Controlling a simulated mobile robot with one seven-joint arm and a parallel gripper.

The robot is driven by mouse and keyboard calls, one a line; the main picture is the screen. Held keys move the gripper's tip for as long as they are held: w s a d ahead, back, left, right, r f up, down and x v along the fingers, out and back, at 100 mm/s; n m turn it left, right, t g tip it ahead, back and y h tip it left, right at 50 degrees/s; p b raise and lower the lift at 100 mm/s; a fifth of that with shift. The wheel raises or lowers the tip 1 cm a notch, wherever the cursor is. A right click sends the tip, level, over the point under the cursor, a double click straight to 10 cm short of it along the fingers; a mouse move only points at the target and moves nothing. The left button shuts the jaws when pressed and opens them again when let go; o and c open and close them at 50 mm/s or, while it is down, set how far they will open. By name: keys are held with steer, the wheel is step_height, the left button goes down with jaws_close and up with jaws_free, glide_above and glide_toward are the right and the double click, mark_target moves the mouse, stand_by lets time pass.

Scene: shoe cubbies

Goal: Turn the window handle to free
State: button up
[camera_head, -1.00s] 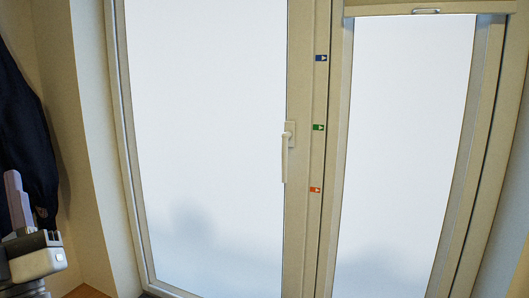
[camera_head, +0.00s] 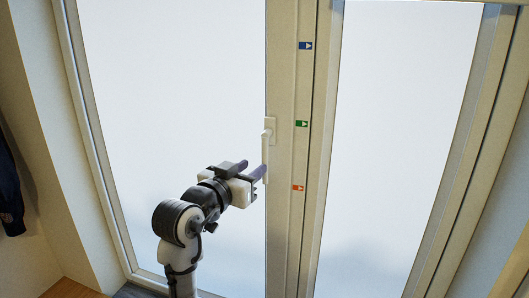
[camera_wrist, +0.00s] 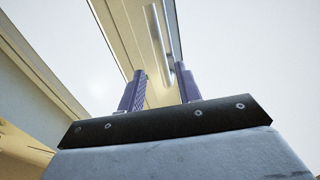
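The white window handle (camera_head: 266,150) is on the right stile of the left window sash, its lever hanging straight down from its mount. My gripper (camera_head: 254,168) is open, with its two purple fingers apart, near the lower part of the lever. In the wrist view the fingers (camera_wrist: 160,74) stand apart, and the handle's pale bar (camera_wrist: 157,34) runs up beyond the gap between them, closer to the right finger. I cannot tell whether a finger touches it.
Blue (camera_head: 305,45), green (camera_head: 302,124) and orange (camera_head: 298,188) arrow labels line the frame right of the handle. A second pane (camera_head: 395,130) lies further right. A dark garment (camera_head: 10,190) hangs at the far left. A wooden surface (camera_head: 72,289) shows at the lower left.

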mark_target(263, 159)
steer(key=p+x, duration=0.2)
steer(key=x, duration=0.5)
steer(key=shift+w, duration=0.25)
jaws_close()
